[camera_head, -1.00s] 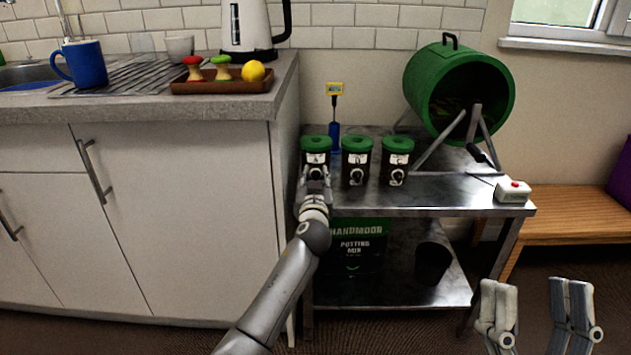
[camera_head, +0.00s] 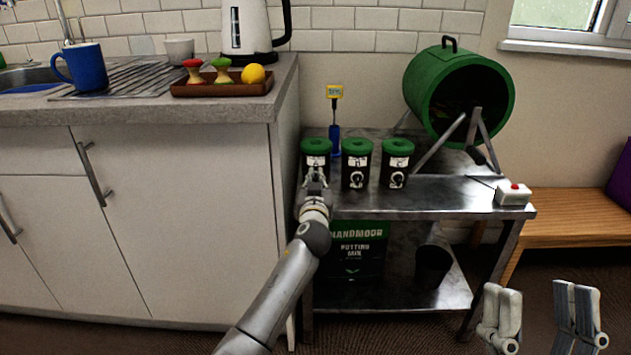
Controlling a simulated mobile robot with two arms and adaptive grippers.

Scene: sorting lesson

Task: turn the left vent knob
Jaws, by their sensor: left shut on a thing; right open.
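Three dark canisters with green lids stand in a row on the metal table, each with a white label and a vent knob low on its front. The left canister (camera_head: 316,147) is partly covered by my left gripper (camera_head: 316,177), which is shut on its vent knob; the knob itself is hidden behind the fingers. The middle canister (camera_head: 356,150) shows its knob (camera_head: 356,180) uncovered. The right canister (camera_head: 397,150) also shows its knob (camera_head: 397,179). My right gripper (camera_head: 541,318) is open and empty at the lower right, away from the table.
A counter (camera_head: 272,105) rises close on the left. A potting mix bag (camera_head: 357,255) and dark pot (camera_head: 433,265) sit on the lower shelf.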

